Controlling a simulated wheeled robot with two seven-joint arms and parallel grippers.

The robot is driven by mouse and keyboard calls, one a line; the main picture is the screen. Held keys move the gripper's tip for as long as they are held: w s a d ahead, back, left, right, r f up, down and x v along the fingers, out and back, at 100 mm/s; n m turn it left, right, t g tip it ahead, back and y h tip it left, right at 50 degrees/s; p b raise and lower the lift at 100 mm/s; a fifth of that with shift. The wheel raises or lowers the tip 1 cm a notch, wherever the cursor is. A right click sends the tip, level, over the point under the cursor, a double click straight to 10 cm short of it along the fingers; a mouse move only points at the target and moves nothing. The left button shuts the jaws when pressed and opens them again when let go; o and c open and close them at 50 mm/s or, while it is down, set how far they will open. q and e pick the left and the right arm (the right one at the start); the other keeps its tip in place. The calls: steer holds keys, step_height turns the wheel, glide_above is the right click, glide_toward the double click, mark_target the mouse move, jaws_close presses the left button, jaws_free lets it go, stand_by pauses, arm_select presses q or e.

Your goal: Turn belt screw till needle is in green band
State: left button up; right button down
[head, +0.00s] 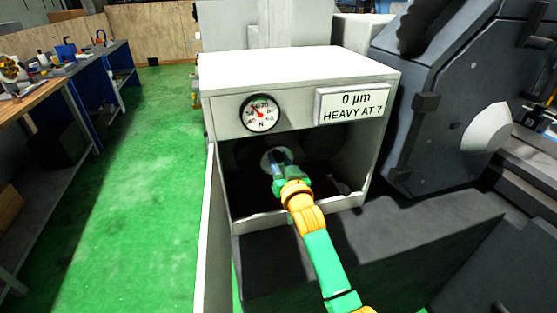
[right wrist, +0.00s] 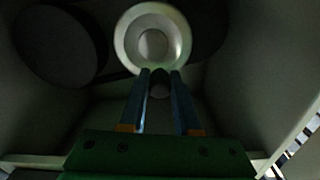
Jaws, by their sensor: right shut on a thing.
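The gauge (head: 260,113) is a round white dial with a black rim on the front of the grey cabinet. My right gripper (head: 279,158) reaches into the open cabinet below the gauge. In the right wrist view my right gripper's fingers (right wrist: 160,78) are shut on a small dark rounded piece (right wrist: 160,82), which seems to be the belt screw. The fingers largely hide it in the head view. My left gripper is not in view.
The cabinet walls (head: 222,185) close in around my arm. Green floor (head: 140,200) is clear at left.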

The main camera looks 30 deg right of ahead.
steer(key=c, duration=0.6)
jaws_free()
steer(key=b+v, duration=0.1)
steer(key=v, duration=0.6)
steer(key=shift+s, duration=0.1)
stand_by(0.6)
